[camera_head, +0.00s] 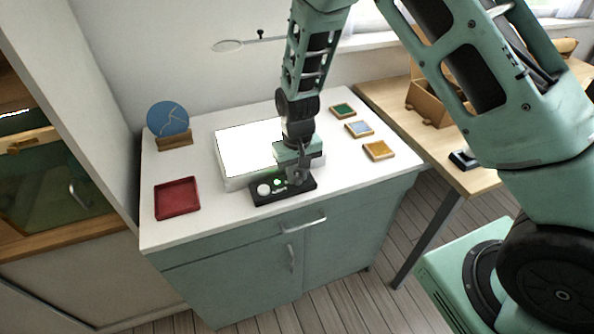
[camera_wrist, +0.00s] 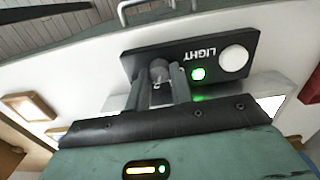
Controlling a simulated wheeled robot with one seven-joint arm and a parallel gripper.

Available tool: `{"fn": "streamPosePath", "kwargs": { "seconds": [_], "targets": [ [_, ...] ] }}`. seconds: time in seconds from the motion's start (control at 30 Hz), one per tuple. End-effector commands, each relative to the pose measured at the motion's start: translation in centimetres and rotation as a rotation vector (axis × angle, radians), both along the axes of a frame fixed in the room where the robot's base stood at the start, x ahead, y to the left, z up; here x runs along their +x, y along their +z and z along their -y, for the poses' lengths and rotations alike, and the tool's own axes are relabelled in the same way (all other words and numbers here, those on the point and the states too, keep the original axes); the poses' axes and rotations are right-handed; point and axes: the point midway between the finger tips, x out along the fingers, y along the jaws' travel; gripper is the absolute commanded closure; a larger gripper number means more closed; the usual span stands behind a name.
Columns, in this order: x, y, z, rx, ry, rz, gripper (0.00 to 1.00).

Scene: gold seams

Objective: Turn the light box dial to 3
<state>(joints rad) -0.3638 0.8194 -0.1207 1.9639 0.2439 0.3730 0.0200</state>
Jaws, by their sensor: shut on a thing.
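The light box (camera_head: 232,150) has a bright white lit top and lies on the white cabinet top. Its black control panel (camera_head: 257,198) sits at its front edge, and the panel (camera_wrist: 217,57) also shows in the wrist view with the word LIGHT, a lit green lamp (camera_wrist: 198,74) and a round white button (camera_wrist: 235,58). The grey dial (camera_wrist: 159,70) is on the panel. My gripper (camera_head: 297,181) reaches down to the panel from above. In the wrist view, my gripper (camera_wrist: 160,84) is shut on the dial. The dial's numbers and pointer cannot be read.
A red tray (camera_head: 177,199) lies at the left of the cabinet top. A blue disc (camera_head: 168,118) with gold seams stands in a wooden holder behind it. Green (camera_head: 343,110), blue (camera_head: 359,129) and yellow (camera_head: 378,150) tiles lie at the right. A wooden table (camera_head: 440,150) adjoins.

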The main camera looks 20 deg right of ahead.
Motion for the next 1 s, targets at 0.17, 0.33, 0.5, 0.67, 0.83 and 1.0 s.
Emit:
{"fn": "streamPosePath", "kwargs": {
  "seconds": [0.17, 0.33, 0.5, 0.67, 0.83, 1.0],
  "targets": [
    [0.14, 0.26, 0.02, 0.000, -0.168, 0.004, 1.00],
    [0.13, 0.27, 0.04, 0.001, -0.330, 0.004, 1.00],
    [0.14, 0.31, 0.10, 0.001, -0.489, 0.004, 1.00],
    [0.14, 0.30, 0.12, 0.000, -0.627, 0.004, 1.00],
    [0.13, 0.28, 0.11, 0.001, -0.748, 0.005, 1.00],
    [0.17, 0.27, 0.16, 0.002, -0.836, 0.006, 1.00]
  ]
}}
